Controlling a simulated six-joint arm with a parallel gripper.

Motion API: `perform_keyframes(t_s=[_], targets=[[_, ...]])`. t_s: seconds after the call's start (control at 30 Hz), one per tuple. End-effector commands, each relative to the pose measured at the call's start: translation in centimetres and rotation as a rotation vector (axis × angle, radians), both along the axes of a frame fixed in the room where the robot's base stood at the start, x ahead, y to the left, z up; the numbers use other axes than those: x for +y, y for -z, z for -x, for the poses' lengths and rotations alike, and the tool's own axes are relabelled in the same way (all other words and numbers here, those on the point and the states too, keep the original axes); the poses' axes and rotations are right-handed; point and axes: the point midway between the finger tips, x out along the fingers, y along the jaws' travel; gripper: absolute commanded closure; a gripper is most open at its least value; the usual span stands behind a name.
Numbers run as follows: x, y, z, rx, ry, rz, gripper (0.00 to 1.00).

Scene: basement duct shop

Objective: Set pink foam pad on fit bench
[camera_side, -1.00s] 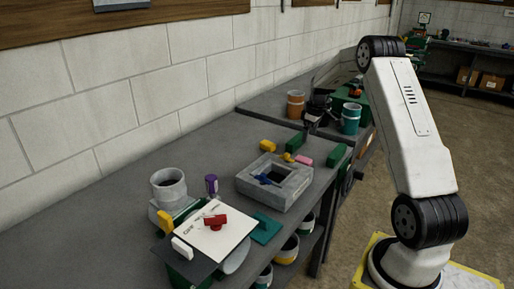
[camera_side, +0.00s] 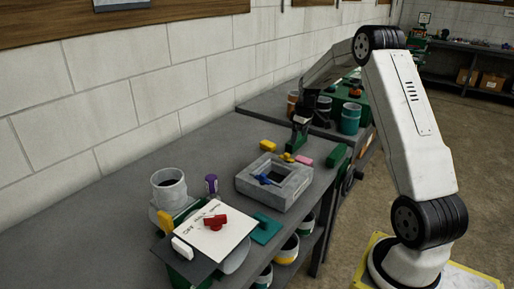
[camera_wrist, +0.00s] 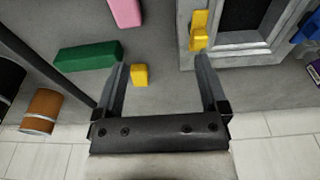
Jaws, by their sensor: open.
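The pink foam pad (camera_side: 304,161) lies flat on the grey bench top (camera_side: 212,150), just behind the square grey frame. In the wrist view the pad (camera_wrist: 125,12) is at the top edge, partly cut off, beyond my fingertips. My gripper (camera_wrist: 162,64) is open and empty. In the side view my gripper (camera_side: 299,127) hangs near the pad, on its wall side, beside a green block. No label tells me which of the two benches is the fit bench.
A green block (camera_wrist: 87,57) and a small yellow block (camera_wrist: 139,75) lie near my fingers. The square grey frame (camera_side: 257,188) holds a blue item. Orange (camera_side: 293,104) and teal (camera_side: 350,119) cans stand on the back bench. Bare bench lies along the wall.

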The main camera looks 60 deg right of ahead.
Motion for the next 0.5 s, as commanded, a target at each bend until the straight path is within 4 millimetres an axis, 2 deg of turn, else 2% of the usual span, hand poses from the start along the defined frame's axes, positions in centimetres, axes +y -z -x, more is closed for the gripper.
perform_keyframes(t_s=[0.03,0.27,0.5], targets=[[2.0,-0.3,-0.5,-0.002,-0.007,0.004,0.07],[11.5,-1.0,-0.8,-0.016,-0.002,0.015,0.07],[21.0,-1.2,1.6,-0.042,-0.001,0.020,0.07]])
